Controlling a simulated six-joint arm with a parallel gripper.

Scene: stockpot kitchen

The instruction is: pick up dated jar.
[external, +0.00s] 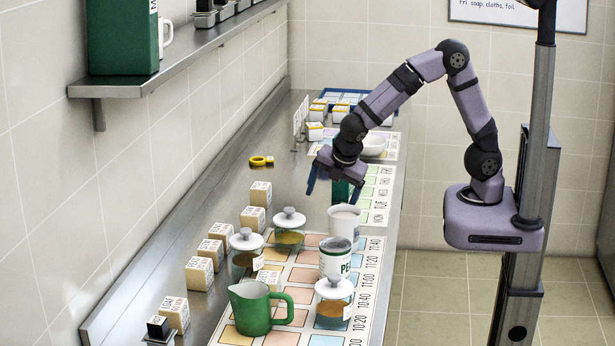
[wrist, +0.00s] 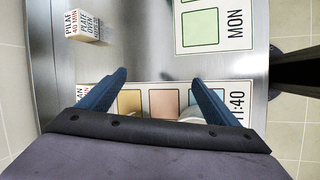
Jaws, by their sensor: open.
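Three glass jars with white knobbed lids are in the external view. One jar (external: 289,238) stands at the back of the timetable mat, one jar (external: 243,264) is to its left, and one jar (external: 331,312) is nearer the front, beside a green jug. My gripper (external: 332,192) is open and empty, pointing down above the counter beyond the jars. In the wrist view my gripper (wrist: 158,78) has bare metal and the mat edge between its fingers; no jar is recognisable there.
The timetable mat (external: 301,257) also holds a green jug (external: 252,309), a white pot (external: 343,221) and a labelled tin (external: 335,260). Several printed blocks (external: 200,273) line the wall side. A yellow ring (external: 258,161) lies farther back. A weekday mat (external: 377,195) lies beyond, with bare metal beside it.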

